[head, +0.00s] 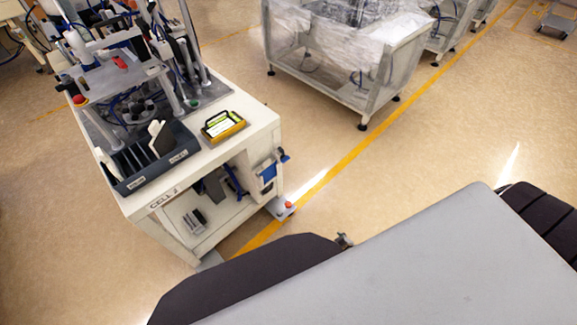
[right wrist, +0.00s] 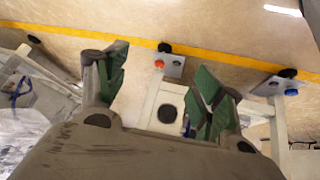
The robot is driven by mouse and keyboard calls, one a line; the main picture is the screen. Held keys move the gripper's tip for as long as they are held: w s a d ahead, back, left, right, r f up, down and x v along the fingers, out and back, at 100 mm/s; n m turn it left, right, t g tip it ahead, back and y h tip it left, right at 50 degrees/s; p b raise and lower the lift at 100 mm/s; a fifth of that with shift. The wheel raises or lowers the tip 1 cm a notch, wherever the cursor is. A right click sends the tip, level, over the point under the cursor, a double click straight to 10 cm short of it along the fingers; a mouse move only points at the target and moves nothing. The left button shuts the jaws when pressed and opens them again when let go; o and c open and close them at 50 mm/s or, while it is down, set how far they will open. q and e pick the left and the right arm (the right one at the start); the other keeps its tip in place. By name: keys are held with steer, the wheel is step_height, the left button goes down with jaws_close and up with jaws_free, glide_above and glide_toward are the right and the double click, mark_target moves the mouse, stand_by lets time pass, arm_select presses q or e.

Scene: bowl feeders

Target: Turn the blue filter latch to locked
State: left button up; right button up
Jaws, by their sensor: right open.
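Blue parts show on the right side of the white CELL 2 cart in the head view: a blue panel (head: 268,173) and a small blue knob (head: 284,156) beside it. I cannot tell which is the filter latch or how it is turned. In the right wrist view, a blue bit (right wrist: 189,130) shows partly behind a finger. My right gripper (right wrist: 155,90) is open and empty, its green-padded fingers apart. In the head view only a small tip of it (head: 344,240) shows past my grey body, right of the cart and apart from it. My left gripper is out of view.
The CELL 2 cart (head: 160,203) carries a dark bin (head: 150,172) and a yellow-framed screen (head: 223,125). A foot plate with an orange button (head: 285,207) sticks out low at its right corner. A plastic-wrapped metal frame (head: 345,80) stands behind. Floor between is clear.

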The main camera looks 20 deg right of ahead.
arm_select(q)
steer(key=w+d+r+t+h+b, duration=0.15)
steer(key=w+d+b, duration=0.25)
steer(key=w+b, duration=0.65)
arm_select(e)
steer(key=w+d+r+t+y+b, duration=0.1)
steer(key=w+d+r+t, duration=0.15)
steer(key=w, duration=0.65)
steer(key=w+d+r+t+b, duration=0.1)
steer(key=w+d+r+t, duration=0.15)
steer(key=w, duration=0.55)
arm_select(q)
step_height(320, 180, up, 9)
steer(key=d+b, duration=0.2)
steer(key=b, duration=1.2)
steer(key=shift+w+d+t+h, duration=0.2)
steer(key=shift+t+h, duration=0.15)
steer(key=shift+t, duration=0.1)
arm_select(e)
steer(key=w+a+r+n+t+y, duration=0.1)
steer(key=w+a+r+t+y, duration=0.1)
steer(key=w+r, duration=0.2)
steer(key=w+a+r+n+t+y, duration=0.1)
steer(key=w+a+r+t+y, duration=0.2)
steer(key=w+r, duration=0.2)
steer(key=shift+w+a+r+n+y, duration=0.2)
steer(key=shift+a+r+n+y, duration=0.15)
steer(key=shift+r, duration=1.55)
